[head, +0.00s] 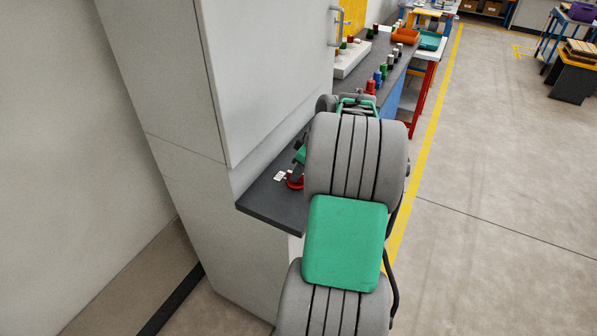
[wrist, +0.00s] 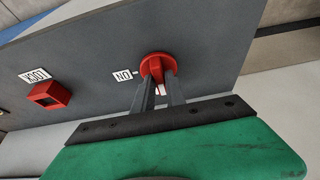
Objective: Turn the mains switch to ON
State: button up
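The mains switch is a red round knob with a raised grip (wrist: 158,66), set on a dark grey panel top (wrist: 215,45). In the head view the red switch (head: 294,182) shows near the panel's front, partly behind my arm. A white ON label (wrist: 124,76) lies left of the knob in the wrist view, upside down. My gripper (wrist: 159,80) has its two dark fingers on either side of the knob's grip, seemingly closed on it with a narrow gap between them. A small white patch shows between the fingers; I cannot tell what it is. The fingertips are hidden in the head view.
A red block (wrist: 49,95) with a LOCK label (wrist: 34,75) sits farther left on the panel. A tall pale cabinet (head: 265,70) stands close left of my arm. Bobbins (head: 371,86) and an orange tray (head: 405,36) stand farther back. The floor to the right is open.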

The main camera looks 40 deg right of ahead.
grip_shut()
jog(key=shift+m+b, duration=0.3)
jog(key=shift+m, duration=0.2)
jog(key=m+h+b, duration=0.1)
jog(key=m, duration=0.1)
jog(key=shift+a+m+h+b, duration=0.15)
jog(key=shift+m+h+b, duration=0.15)
jog(key=shift+m+b, duration=0.1)
jog(key=m+h+b, duration=0.1)
jog(key=m, duration=0.1)
jog(key=m+h+b, duration=0.1)
jog(key=m, duration=0.2)
jog(key=shift+a, duration=0.15)
jog(key=m+g+h, duration=0.1)
jog(key=m, duration=0.4)
jog(key=shift+w+a+b, duration=0.1)
jog(key=shift+w+b, duration=0.05)
jog(key=shift+b, duration=0.2)
jog(key=m+g+h, duration=0.1)
jog(key=m, duration=0.3)
jog(key=shift+g, duration=0.4)
